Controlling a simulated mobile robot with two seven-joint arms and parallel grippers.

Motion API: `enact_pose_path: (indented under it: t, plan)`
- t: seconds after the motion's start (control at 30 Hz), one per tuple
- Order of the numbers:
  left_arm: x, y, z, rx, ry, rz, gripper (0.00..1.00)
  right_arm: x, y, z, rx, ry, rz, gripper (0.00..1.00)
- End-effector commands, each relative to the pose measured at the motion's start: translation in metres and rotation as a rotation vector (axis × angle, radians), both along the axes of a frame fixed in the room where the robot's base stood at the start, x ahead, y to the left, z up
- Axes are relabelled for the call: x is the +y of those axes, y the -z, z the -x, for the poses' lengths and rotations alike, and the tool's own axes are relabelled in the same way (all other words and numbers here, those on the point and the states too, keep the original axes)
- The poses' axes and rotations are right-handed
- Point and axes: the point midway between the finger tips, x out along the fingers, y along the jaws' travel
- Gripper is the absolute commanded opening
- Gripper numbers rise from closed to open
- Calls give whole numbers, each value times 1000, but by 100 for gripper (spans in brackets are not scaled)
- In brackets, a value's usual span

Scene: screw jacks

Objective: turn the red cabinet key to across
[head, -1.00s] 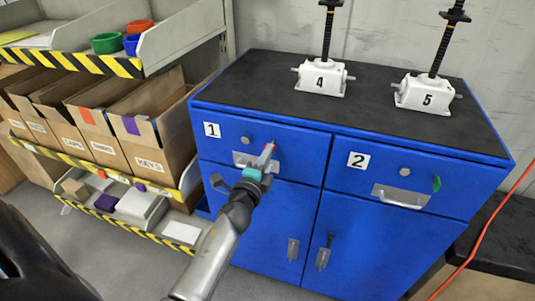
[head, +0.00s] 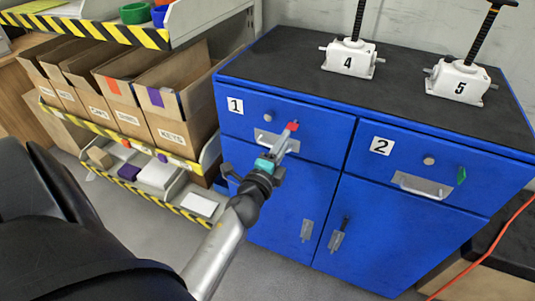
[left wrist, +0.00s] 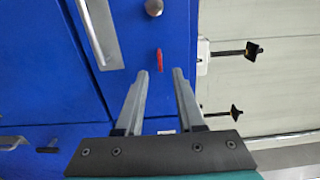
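The red key (head: 292,126) sticks out of the front of drawer 1 on the blue cabinet, right of a round knob. In the left wrist view the red key (left wrist: 159,61) looks narrow, its long side roughly parallel to the drawer handle (left wrist: 98,30). My left gripper (head: 286,137) reaches up to it from below left in the head view. In the left wrist view my left gripper (left wrist: 161,73) is open, its fingers on either side of the key's line, with a visible gap to each. Contact is not visible. My right gripper is out of view.
Drawer 2 has a green key (head: 461,175) and a handle (head: 422,185). Jack 4 (head: 348,60) and jack 5 (head: 460,80) stand on the cabinet top. Shelves with cardboard boxes (head: 180,130) stand at the left. An orange cable (head: 490,250) hangs at the right.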

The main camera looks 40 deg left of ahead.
Motion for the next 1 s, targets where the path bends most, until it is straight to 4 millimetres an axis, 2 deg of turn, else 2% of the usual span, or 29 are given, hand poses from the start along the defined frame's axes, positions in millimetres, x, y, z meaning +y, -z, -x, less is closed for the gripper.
enact_pose_path:
  t: [0.3,0.5,0.7,1.0]
  plan:
    - [-14,1,59,3,-3,2,38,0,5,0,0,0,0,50]
    - [-20,1,87,1,-2,1,38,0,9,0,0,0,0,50]
    - [-24,0,100,0,-1,-1,38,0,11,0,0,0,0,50]
    - [-24,-1,102,-2,-1,-1,38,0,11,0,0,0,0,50]
